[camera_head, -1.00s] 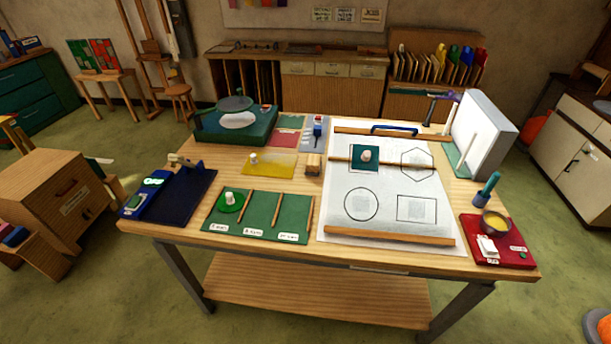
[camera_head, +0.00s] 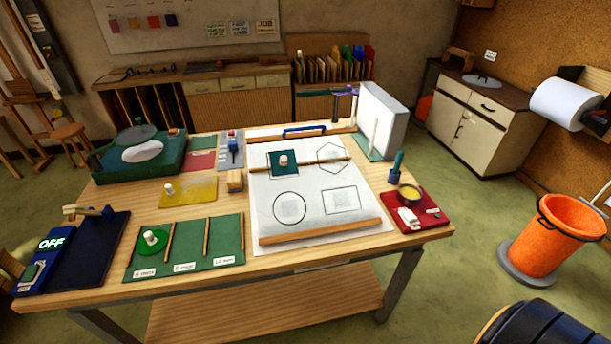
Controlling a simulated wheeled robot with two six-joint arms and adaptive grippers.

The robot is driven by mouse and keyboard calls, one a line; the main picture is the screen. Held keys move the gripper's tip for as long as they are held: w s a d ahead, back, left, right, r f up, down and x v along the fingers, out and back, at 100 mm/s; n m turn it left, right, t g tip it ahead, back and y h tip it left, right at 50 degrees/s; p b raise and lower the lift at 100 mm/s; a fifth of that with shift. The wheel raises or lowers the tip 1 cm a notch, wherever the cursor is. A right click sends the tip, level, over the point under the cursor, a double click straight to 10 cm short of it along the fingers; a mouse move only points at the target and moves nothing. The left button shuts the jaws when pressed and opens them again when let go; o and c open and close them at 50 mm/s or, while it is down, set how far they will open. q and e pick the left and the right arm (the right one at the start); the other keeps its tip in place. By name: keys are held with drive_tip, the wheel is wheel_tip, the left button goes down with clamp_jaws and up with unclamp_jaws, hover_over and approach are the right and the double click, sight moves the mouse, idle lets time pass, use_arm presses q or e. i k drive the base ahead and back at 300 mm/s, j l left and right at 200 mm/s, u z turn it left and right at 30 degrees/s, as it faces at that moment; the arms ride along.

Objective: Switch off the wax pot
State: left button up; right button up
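The wax pot (camera_head: 409,192), a small dark pot of yellow wax, stands on a red base (camera_head: 431,221) at the table's right front corner. A white switch (camera_head: 408,217) is on the base in front of the pot. Its position is too small to read. A brush with a teal handle (camera_head: 396,164) stands upright behind the pot. Neither of my grippers is in view.
The wooden table (camera_head: 300,256) also holds a white drawing sheet (camera_head: 306,223), a green sorting board (camera_head: 192,238) and a blue device reading OFF (camera_head: 52,243). An orange bucket (camera_head: 548,240) stands on the floor at right. Floor between it and the table is clear.

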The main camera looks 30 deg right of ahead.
sight(409, 216)
drive_tip(key=z, duration=1.7)
drive_tip(key=l+u, duration=0.25)
drive_tip(key=l, duration=0.3)
